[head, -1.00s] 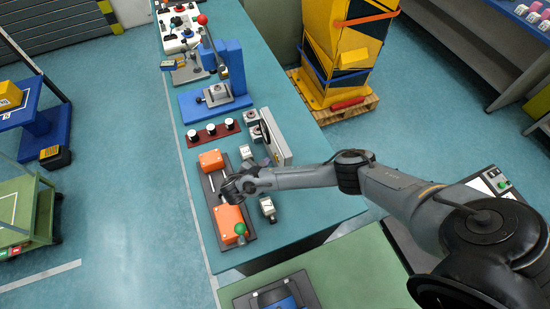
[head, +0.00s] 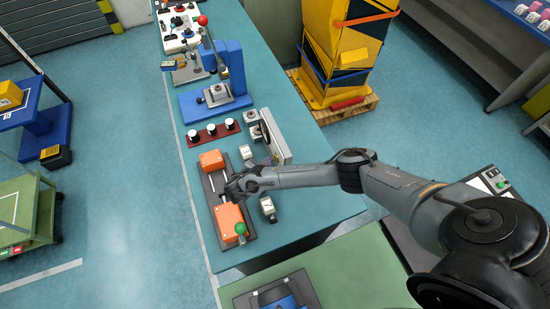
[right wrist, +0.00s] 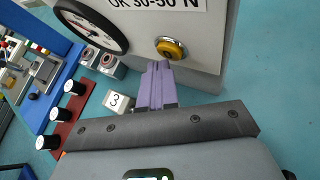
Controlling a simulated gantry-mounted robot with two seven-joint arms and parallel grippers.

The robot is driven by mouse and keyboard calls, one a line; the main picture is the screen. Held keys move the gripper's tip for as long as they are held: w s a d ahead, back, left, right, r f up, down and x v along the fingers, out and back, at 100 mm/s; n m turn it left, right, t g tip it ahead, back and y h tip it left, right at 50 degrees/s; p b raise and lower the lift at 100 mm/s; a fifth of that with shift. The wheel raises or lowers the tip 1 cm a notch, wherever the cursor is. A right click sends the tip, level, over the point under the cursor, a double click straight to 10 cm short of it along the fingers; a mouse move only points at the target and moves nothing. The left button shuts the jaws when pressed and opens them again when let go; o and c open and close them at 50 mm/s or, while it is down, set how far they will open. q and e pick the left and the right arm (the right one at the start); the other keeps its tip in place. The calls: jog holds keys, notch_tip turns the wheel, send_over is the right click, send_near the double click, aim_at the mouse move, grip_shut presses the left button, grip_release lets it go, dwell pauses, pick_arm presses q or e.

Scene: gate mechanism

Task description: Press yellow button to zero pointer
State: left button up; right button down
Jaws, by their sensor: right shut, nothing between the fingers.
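The yellow button (right wrist: 171,48) sits in a round metal collar on the front of the grey gauge box (right wrist: 204,55). The round dial (right wrist: 88,24) is at the upper left of the right wrist view, partly cut off; a reddish pointer shows on its white face. In the head view the gauge box (head: 276,136) stands on the bench beyond my right gripper (head: 232,189). My right gripper is shut and empty. Its purple fingertips (right wrist: 159,66) appear just below the button; I cannot tell whether they touch it. My left gripper is not in view.
A base with orange blocks (head: 229,217) lies under my right gripper. A red strip with white-topped knobs (head: 213,132) and a blue press (head: 230,75) stand farther back.

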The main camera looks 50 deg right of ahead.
jog(key=shift+s+d, duration=0.2)
jog(key=shift+d, duration=0.2)
jog(key=shift+a, duration=0.1)
dwell(0.6)
jog(key=shift+w+a, duration=0.4)
jog(key=shift+a, duration=0.3)
jog(key=a, duration=0.1)
jog(key=w+a+b, duration=0.1)
jog(key=a, duration=0.1)
jog(key=w+a, duration=0.1)
jog(key=shift+a+b, duration=0.25)
jog(key=shift+b, duration=0.1)
